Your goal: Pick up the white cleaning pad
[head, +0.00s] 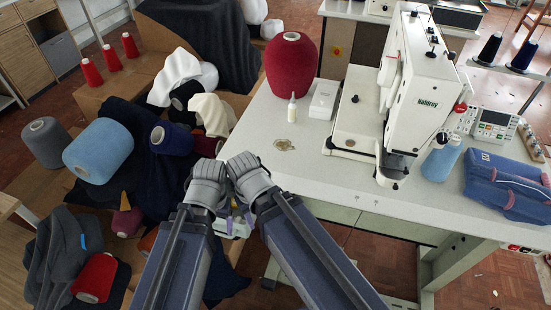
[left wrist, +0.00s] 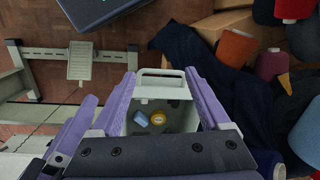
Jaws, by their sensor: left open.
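A flat white rectangular block (head: 325,98) lies on the white table beside the sewing machine; I cannot tell whether it is the cleaning pad or a box. No other clear white pad shows. My left gripper (left wrist: 160,76) is open, its purple fingers spread above a pale bin (left wrist: 165,86) below the table edge. The bin holds a small blue piece (left wrist: 141,118) and a yellow round thing (left wrist: 158,118). Nothing is between the fingers at their height. In the head view my wrists hide most of the bin; my right gripper's fingers are not clearly visible.
The table (head: 300,170) carries a red yarn cone (head: 291,65), a small bottle (head: 292,108) and a sewing machine (head: 415,90). Cones and cloths crowd the boxes at left, including a light blue cone (head: 98,150).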

